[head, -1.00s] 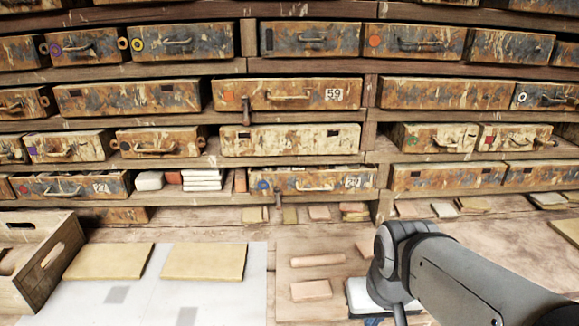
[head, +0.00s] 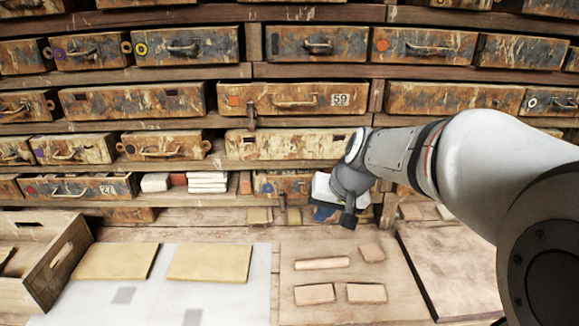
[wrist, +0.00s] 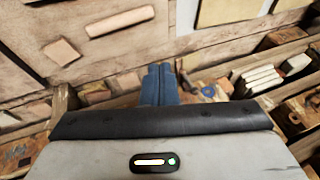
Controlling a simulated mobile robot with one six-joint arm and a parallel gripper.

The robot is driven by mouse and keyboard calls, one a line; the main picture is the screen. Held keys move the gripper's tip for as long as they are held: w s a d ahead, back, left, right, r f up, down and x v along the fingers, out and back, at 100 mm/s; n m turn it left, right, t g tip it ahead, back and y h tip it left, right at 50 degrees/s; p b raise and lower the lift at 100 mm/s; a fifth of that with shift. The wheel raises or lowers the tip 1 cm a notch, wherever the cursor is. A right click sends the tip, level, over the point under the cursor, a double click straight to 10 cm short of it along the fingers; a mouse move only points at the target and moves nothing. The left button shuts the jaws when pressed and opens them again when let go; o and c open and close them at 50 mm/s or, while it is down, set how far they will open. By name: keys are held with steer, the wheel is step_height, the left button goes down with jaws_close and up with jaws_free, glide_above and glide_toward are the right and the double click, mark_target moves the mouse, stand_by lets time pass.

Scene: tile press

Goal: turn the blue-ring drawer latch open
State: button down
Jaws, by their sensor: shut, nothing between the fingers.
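The blue-ring drawer (head: 262,181) is in the lowest full row, right of the white blocks. Its blue ring shows small at its left end, and my arm hides its right part. A dark latch (head: 282,201) hangs at its lower front edge, roughly upright. My gripper (head: 325,213) is in front of the drawer's right part, a little right of the latch and apart from it in the picture. Its blue fingers are together and empty, as the wrist view (wrist: 160,84) also shows.
A similar latch (head: 251,116) hangs under the drawer marked 59. White blocks (head: 207,182) lie left of the blue-ring drawer. The bench holds a wooden crate (head: 68,255), tan tiles (head: 208,263) and a board (head: 335,280) with several clay pieces. The bench front is clear of my arm.

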steer(key=t+y+p, duration=0.1)
glide_toward(282, 201)
steer(key=w+f+p, duration=0.1)
steer(key=w+f, duration=0.2)
steer(key=f, duration=0.2)
steer(key=shift+a+f+m, duration=0.2)
steer(key=shift+a+m, duration=0.1)
steer(key=shift+a, duration=0.1)
steer(key=shift+w+d+r+p, duration=0.1)
steer(key=shift+w+p, duration=0.1)
steer(key=shift+p, duration=0.15)
